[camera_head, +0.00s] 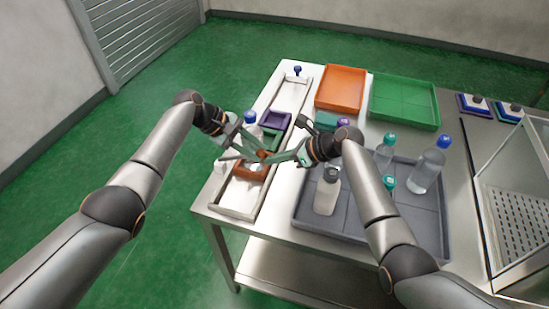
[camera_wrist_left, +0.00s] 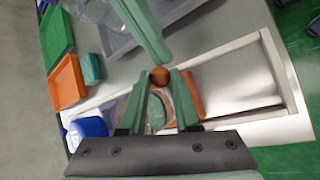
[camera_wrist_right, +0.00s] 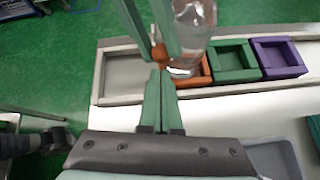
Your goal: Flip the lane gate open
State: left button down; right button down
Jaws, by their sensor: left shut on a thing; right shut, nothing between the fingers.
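A small round orange knob (camera_wrist_left: 160,76) sits over the lane (camera_head: 238,195); it also shows in the right wrist view (camera_wrist_right: 160,55). I take it for the gate's handle, but the gate itself is mostly hidden by the fingers. A clear bottle (camera_wrist_right: 193,30) with a blue cap (camera_wrist_left: 88,128) stands close to the knob, at the orange block (camera_wrist_right: 206,70).
Green (camera_wrist_right: 232,62) and purple (camera_wrist_right: 278,58) blocks stand along the lane. A grey tray (camera_head: 300,222) with several bottles lies right of it. Orange (camera_head: 341,90) and green (camera_head: 405,102) trays are at the back. The lane's near end is clear.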

dwell(0.3)
pick_arm(q)
jog(key=shift+s+d, duration=0.1)
pick_arm(e)
jog(key=shift+w+a+r, duration=0.15)
jog(key=shift+a+r, duration=0.25)
jog(key=shift+r, duration=0.15)
jog(key=shift+w+a+r, duration=0.15)
jog(key=shift+a+r, duration=0.2)
jog(key=shift+r, duration=0.15)
pick_arm(q)
jog(key=c, duration=1)
grip_release()
jog(key=shift+c, duration=0.2)
jog(key=o, duration=0.4)
jog(key=shift+f, duration=0.1)
pick_arm(e)
jog(key=shift+f, duration=0.15)
jog(key=shift+d+f, duration=0.1)
